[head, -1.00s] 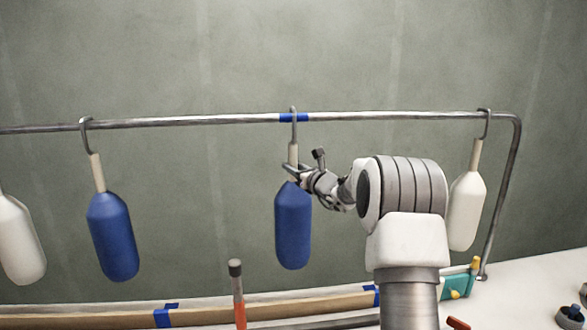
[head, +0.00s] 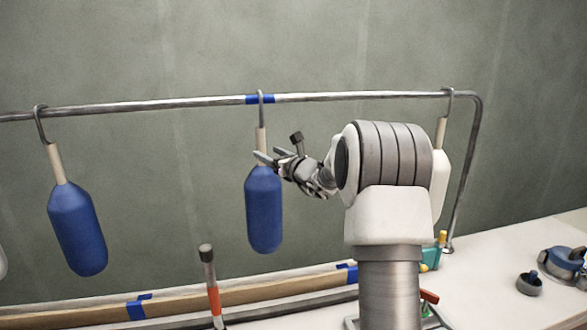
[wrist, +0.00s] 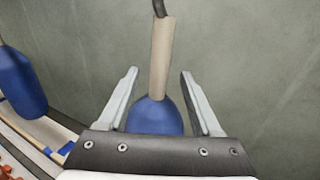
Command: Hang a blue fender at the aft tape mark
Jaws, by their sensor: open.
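A blue fender (head: 264,210) hangs by its hook from the rail (head: 180,104), with the hook over the blue tape mark (head: 260,99). My gripper (head: 263,158) is open beside this fender's beige neck. In the wrist view, the beige neck (wrist: 161,60) stands between the two spread fingers of my gripper (wrist: 157,100), with gaps on both sides, and the blue body (wrist: 155,116) shows below. A second blue fender (head: 77,228) hangs tilted further left on the rail; it also shows at the left of the wrist view (wrist: 20,82).
A white fender (head: 440,172) hangs near the rail's right end, partly behind my arm. A wooden strip with blue tape (head: 140,306) runs below. An orange-banded post (head: 212,290) stands in front. Blue and dark fittings (head: 562,265) sit on the white deck at right.

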